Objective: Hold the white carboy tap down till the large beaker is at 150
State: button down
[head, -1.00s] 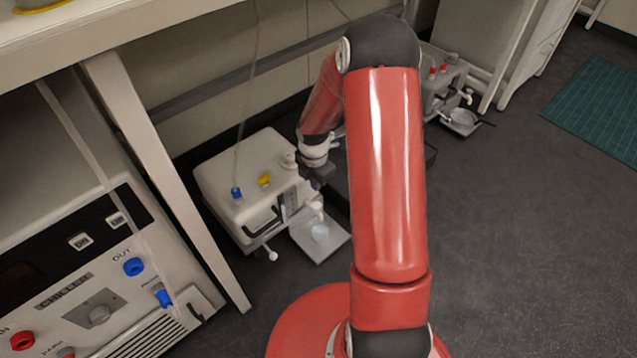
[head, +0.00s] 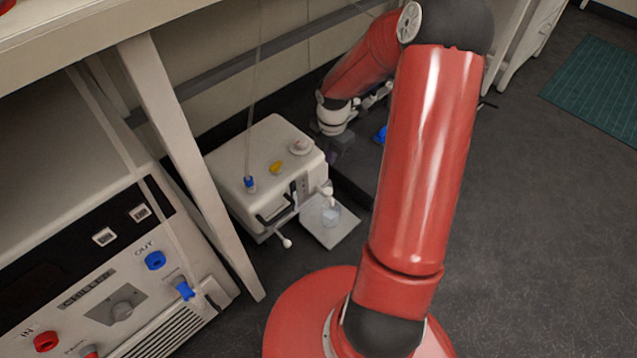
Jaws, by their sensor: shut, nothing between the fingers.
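Whether this beaker is the large one I cannot tell.
A chiller (head: 112,300) with blue and red fittings stands at the left, beside a white bench leg (head: 190,150). A dark platform (head: 352,188) lies right of the carboy, partly behind my arm. A blue item (head: 381,134) shows there. Open floor lies at the right.

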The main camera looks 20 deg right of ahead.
aim_at(329, 191)
jog(key=shift+s+r, duration=0.1)
jog(key=shift+r, duration=0.35)
notch_tip(329, 191, down, 14)
jog(key=b, duration=0.4)
jog(key=shift+f, duration=0.1)
